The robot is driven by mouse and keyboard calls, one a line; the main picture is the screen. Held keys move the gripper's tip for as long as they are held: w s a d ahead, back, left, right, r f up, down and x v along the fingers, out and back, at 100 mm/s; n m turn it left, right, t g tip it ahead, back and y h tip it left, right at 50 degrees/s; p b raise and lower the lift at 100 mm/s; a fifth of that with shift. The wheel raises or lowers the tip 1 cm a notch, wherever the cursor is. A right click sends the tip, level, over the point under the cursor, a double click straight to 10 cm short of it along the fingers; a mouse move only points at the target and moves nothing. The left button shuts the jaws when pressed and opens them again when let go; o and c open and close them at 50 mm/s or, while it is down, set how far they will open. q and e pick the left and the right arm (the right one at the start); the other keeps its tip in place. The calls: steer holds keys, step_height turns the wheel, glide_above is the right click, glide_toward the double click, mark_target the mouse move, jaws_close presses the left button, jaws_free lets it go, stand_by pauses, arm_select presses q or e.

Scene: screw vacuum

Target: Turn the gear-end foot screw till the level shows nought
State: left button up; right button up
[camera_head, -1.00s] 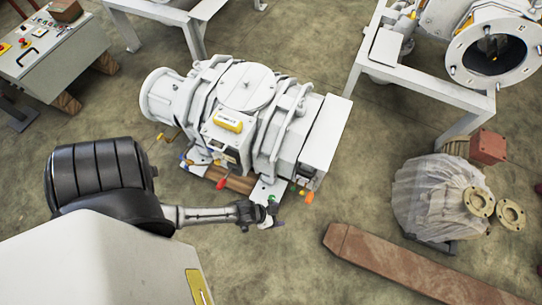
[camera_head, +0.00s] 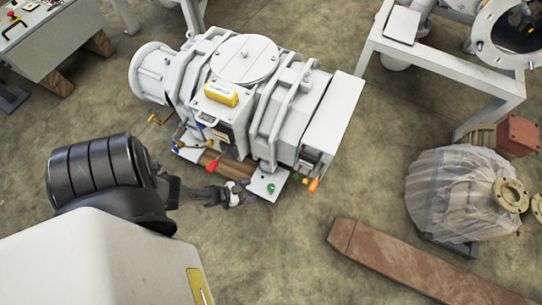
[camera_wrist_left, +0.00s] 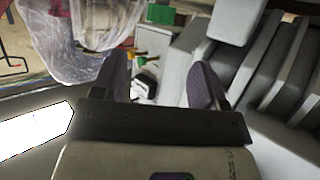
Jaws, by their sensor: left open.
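The grey vacuum pump (camera_head: 245,105) stands in the middle of the head view. A yellow level (camera_head: 221,94) lies on its casing; its reading is too small to tell. A green knob (camera_head: 271,188) sits on the pale foot plate (camera_head: 260,181) at the pump's near right corner. A red knob (camera_head: 211,166) is further left along the base. My left gripper (camera_head: 246,194) is low, just left of the green knob and apart from it. In the left wrist view its two dark fingers (camera_wrist_left: 160,85) are spread, with nothing gripped between them. My right gripper is out of view.
An orange knob (camera_head: 314,184) juts out beside the foot plate. A rusty beam (camera_head: 420,262) and a plastic-wrapped part (camera_head: 450,190) lie to the right. A white steel frame (camera_head: 425,62) stands behind. A control console (camera_head: 45,45) is at upper left. Bare floor lies in front of the pump.

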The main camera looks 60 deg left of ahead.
mark_target(271, 187)
arm_select(q)
steer(key=b+x, duration=0.4)
steer(key=x, duration=0.5)
steer(key=shift+f, duration=0.15)
steer(key=shift+b+x, duration=0.35)
steer(key=shift+x, duration=0.7)
steer(key=shift+c, duration=0.2)
steer(key=c, duration=0.8)
steer(key=shift+c, duration=0.5)
